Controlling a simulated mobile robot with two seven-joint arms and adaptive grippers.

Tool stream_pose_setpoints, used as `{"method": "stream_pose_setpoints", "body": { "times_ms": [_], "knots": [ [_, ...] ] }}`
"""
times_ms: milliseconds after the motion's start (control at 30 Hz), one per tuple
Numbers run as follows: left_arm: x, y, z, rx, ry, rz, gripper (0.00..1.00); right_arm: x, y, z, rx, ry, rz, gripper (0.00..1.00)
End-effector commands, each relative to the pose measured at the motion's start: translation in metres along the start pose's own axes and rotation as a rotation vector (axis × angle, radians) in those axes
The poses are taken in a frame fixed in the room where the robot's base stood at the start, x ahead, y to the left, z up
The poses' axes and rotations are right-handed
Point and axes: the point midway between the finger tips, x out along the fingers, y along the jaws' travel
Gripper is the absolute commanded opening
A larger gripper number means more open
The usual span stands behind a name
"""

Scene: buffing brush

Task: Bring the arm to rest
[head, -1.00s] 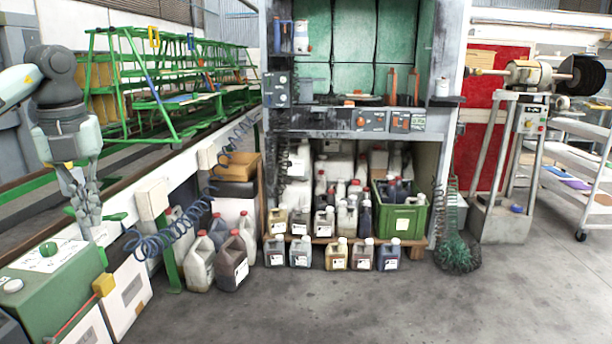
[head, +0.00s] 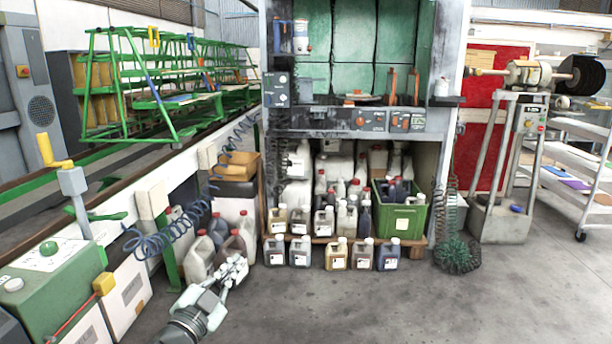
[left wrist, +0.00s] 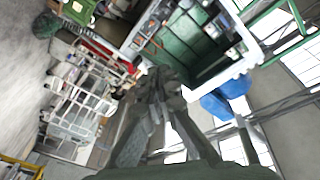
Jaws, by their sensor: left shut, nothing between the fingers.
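My left gripper (head: 235,268) shows low in the head view, in front of the jugs at the lower left of the booth. Its arm comes up from the bottom edge, and its fingers point up and to the right. The fingers are together with nothing between them. In the left wrist view the dark fingers (left wrist: 155,90) reach up the middle of a tilted picture. A black round buffing brush (head: 582,75) is on the machine at the far right, well away from my gripper. My right gripper is not in view.
Several jugs (head: 301,251) stand on and before a low shelf, beside a green crate (head: 402,219). A green machine box (head: 50,285) stands at the lower left. A coiled blue hose (head: 165,235) hangs near it. The grey floor (head: 450,305) at the front right is clear.

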Motion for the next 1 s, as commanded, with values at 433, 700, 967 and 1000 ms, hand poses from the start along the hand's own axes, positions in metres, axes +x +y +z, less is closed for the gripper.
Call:
{"method": "stream_pose_setpoints", "body": {
  "times_ms": [433, 700, 967, 1000],
  "knots": [
    [-0.220, 0.122, 0.233, -0.363, -0.936, 0.043, 0.00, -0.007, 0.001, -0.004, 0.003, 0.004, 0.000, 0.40],
    [-0.367, 0.195, 0.269, -0.504, -1.339, 0.179, 0.00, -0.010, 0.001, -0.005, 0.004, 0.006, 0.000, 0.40],
    [-0.412, 0.216, 0.269, -0.548, -1.454, 0.234, 0.00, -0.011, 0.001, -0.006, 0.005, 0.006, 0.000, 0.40],
    [-0.413, 0.216, 0.269, -0.548, -1.455, 0.234, 0.00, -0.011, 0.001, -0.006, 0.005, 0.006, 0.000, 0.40]
  ]
}}
